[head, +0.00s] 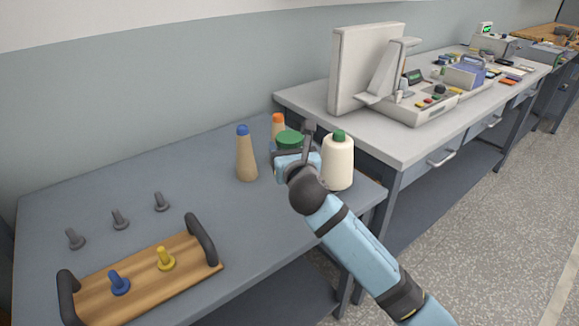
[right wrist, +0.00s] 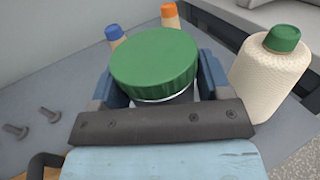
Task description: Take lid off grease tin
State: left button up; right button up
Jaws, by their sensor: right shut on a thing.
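The grease tin has a ribbed green lid (head: 289,138) and stands near the back right of the grey table. In the right wrist view the lid (right wrist: 155,60) is seated on the tin, with a thin bright rim and the dark tin body (right wrist: 168,99) under it. My right gripper (head: 290,155) is shut around the tin, one blue finger on each side just below the lid's top (right wrist: 157,80). Most of the tin's body is hidden by the gripper. My left gripper is not in view.
A cream thread cone (head: 338,163) with a green tip stands close right of my right gripper. A tan cone (head: 246,158) with a blue tip stands left, an orange-tipped one (head: 278,122) behind. A wooden tray (head: 200,272) with pegs is front left; grey pegs (head: 120,219) stand behind it.

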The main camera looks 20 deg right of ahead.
aim_at(289, 136)
notch_tip(289, 136, up, 7)
jog(key=shift+f+p, duration=0.1)
jog(key=shift+p, duration=0.55)
jog(key=o, duration=0.4)
jog(key=c, duration=0.6)
